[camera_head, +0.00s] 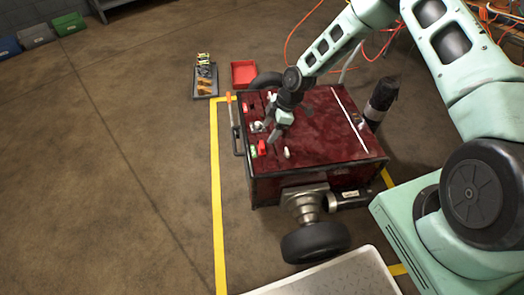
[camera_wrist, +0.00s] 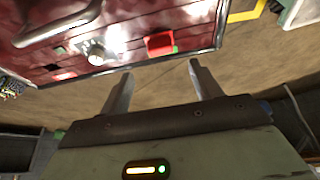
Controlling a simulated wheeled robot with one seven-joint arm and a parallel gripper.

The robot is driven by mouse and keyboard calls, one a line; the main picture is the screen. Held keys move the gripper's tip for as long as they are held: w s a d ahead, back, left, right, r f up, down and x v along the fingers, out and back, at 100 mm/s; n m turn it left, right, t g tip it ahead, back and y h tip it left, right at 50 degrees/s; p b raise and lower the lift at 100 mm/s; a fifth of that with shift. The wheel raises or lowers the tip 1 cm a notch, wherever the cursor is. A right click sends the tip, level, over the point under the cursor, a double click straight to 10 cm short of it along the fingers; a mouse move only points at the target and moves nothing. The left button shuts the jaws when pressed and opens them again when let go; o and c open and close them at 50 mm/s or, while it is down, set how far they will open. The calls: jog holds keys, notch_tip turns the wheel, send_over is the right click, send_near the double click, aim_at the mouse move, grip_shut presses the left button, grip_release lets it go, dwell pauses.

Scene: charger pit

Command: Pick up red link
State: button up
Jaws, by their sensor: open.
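Two small red pieces lie on the top of the dark red wheeled cart (camera_head: 320,135), along its left edge; I cannot tell which is the red link. One red piece (camera_head: 262,146) is beside a small green part, and it also shows clearly in the wrist view (camera_wrist: 160,43). The other red piece (camera_head: 245,107) is farther back. My gripper (camera_head: 274,137) is over the left part of the cart, close to the nearer red piece. In the wrist view my gripper (camera_wrist: 160,84) is open, with nothing between its fingers and bare floor beyond.
A silver knob (camera_wrist: 95,50) is between the red pieces. A bar handle (camera_head: 236,140) runs along the cart's left side. A red bin (camera_head: 244,74) and a loaded grey tray (camera_head: 205,83) are on the floor behind. Open floor lies left of the yellow line (camera_head: 216,190).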

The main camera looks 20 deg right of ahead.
aim_at(262, 144)
jog(key=b+x, duration=0.2)
jog(key=x, duration=0.5)
jog(key=shift+s+f, duration=0.1)
jog(key=shift+f, duration=0.05)
jog(key=shift+c, duration=0.3)
jog(key=c, duration=1)
